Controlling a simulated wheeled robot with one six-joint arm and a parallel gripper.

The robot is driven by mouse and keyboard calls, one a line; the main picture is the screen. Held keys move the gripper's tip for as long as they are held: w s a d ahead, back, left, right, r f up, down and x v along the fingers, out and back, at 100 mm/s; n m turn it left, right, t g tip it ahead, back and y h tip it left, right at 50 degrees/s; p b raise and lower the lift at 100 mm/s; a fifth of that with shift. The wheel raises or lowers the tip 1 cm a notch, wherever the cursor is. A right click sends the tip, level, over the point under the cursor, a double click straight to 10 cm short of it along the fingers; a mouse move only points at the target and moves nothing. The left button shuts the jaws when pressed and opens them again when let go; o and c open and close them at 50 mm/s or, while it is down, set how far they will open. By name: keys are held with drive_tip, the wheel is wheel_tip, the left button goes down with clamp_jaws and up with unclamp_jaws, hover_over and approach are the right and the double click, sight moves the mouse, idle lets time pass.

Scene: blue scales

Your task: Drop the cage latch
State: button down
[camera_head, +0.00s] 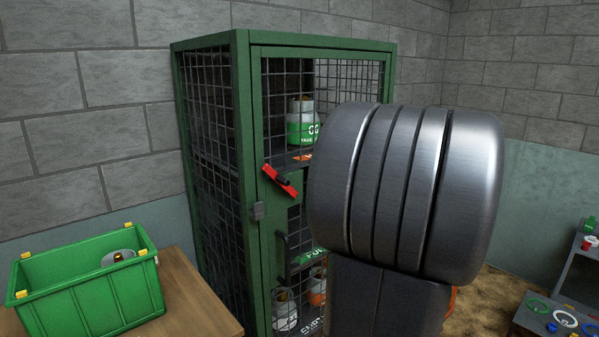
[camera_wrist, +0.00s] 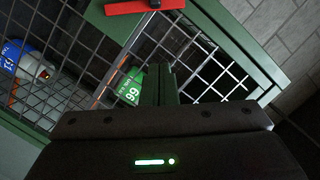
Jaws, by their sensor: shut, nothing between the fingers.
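The cage latch (camera_head: 281,181) is a red bar with a black pivot piece, on the left side of the green cage door (camera_head: 320,53). It slants down to the right in the head view. A small grey bracket (camera_head: 258,211) sits below it on the cage's front post. In the head view my arm hides my gripper and the door's right part.
Gas cylinders (camera_head: 300,124) stand on shelves behind the mesh. A black door handle (camera_head: 281,253) is below the latch. A green crate (camera_head: 95,301) stands on a wooden table (camera_head: 191,304) at left. A grey bench (camera_head: 571,289) with small parts is at right.

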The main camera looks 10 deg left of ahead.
drive_tip(key=p, duration=0.3)
hover_over(287, 184)
drive_tip(key=w+d, duration=0.3)
drive_tip(key=d, duration=0.2)
drive_tip(key=f, duration=0.1)
drive_tip(key=a+f, duration=0.1)
drive_tip(key=s+a+f, duration=0.1)
drive_tip(key=f, duration=0.1)
drive_tip(key=shift+s+a+f, duration=0.2)
drive_tip(key=shift+s+a, duration=0.2)
